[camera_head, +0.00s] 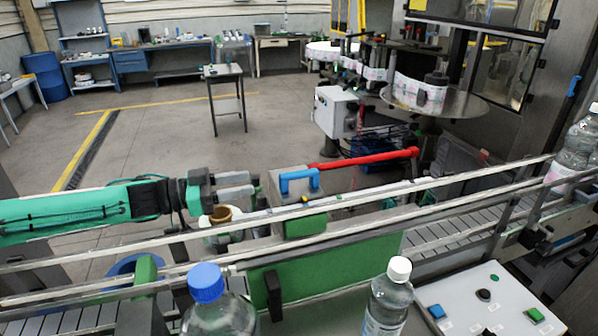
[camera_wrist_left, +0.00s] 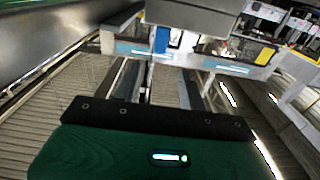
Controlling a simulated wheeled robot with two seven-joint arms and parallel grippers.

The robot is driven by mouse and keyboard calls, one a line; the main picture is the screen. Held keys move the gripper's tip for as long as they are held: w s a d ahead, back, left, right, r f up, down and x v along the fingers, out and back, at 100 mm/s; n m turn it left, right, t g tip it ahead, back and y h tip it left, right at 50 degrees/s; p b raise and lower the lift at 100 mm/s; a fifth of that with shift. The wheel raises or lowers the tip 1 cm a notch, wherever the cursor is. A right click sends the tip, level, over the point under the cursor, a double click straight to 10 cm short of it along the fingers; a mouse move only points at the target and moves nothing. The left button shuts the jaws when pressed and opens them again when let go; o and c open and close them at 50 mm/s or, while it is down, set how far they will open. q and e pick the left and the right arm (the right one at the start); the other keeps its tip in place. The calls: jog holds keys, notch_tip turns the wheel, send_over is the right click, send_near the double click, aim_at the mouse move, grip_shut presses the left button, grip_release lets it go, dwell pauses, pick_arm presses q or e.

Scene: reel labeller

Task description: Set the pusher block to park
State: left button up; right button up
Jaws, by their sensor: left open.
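A block with a grey top and green lower part (camera_head: 298,205), likely the pusher block, sits at the conveyor rails in the middle of the head view. It has a blue handle (camera_head: 299,178) on top. My left gripper (camera_head: 245,184) is open and empty, just left of the block and apart from the handle. In the left wrist view a blue piece (camera_wrist_left: 161,39), probably the handle, shows beyond the gripper (camera_wrist_left: 185,52). The block's lower part is partly hidden by a rail. My right gripper is not in view.
A red bar (camera_head: 365,159) lies behind the block. Long metal rails (camera_head: 400,189) run in front of it. Bottles with a blue cap (camera_head: 206,282) and a white cap (camera_head: 399,268) stand nearer. A control panel (camera_head: 480,308) is at the lower right.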

aim_at(294, 174)
pick_arm(q)
jog(key=p+x, duration=0.4)
jog(key=x, duration=0.8)
jog(key=shift+d, duration=0.2)
jog(key=shift+w+d, duration=0.25)
jog(key=shift+d, duration=0.35)
grip_shut()
